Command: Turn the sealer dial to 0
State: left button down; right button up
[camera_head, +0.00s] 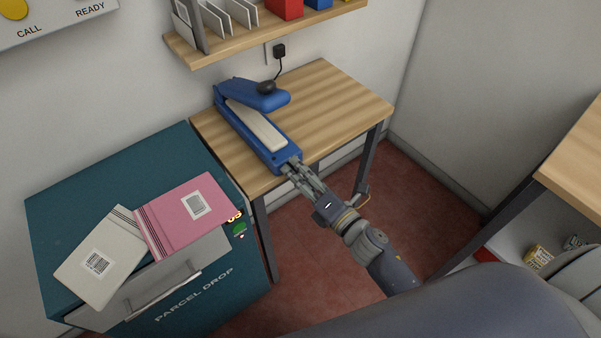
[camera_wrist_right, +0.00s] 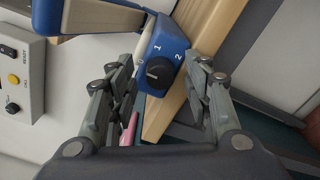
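The blue sealer (camera_head: 279,155) lies on the wooden table, its near end toward my right gripper. The right wrist view shows that end face (camera_wrist_right: 168,40) with a round black dial (camera_wrist_right: 159,73). My right gripper (camera_head: 294,168) is at the sealer's near end. Its fingers (camera_wrist_right: 163,70) are apart, with the dial in the gap between them; contact is not visible. My left gripper is not in view.
The wooden table (camera_head: 335,95) is bare right of the sealer. A teal parcel drop box (camera_head: 60,205) stands left, with a pink parcel (camera_head: 185,215) and a white parcel (camera_head: 97,256) on top. A shelf (camera_head: 260,38) hangs above. Another counter (camera_head: 580,160) is at right.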

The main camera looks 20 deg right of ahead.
jog(key=v, duration=1.2)
dwell(0.5)
jog(key=s+d+f+m+g+h, duration=0.1)
jog(key=s+f+m+g+h, duration=0.3)
jog(key=f, duration=0.7)
jog(key=s+d+f+m+g+y, duration=0.1)
jog(key=f+m, duration=0.5)
jog(key=f, duration=0.4)
jog(key=s+d+f+m+g+h, duration=0.25)
jog(key=f+m, duration=0.25)
jog(key=f, duration=0.6)
jog(key=s+f+m+g, duration=0.4)
jog(key=s+f, duration=0.4)
jog(key=s, duration=0.4)
jog(key=s+f+m+g, duration=0.4)
jog(key=s+f+m, duration=0.2)
jog(key=s, duration=0.6)
notch_tip(320, 180, down, 3)
jog(key=shift+s+r+h, duration=0.15)
jog(key=shift+r+h, duration=0.05)
jog(key=shift+h, duration=0.15)
jog(key=shift+g, duration=0.25)
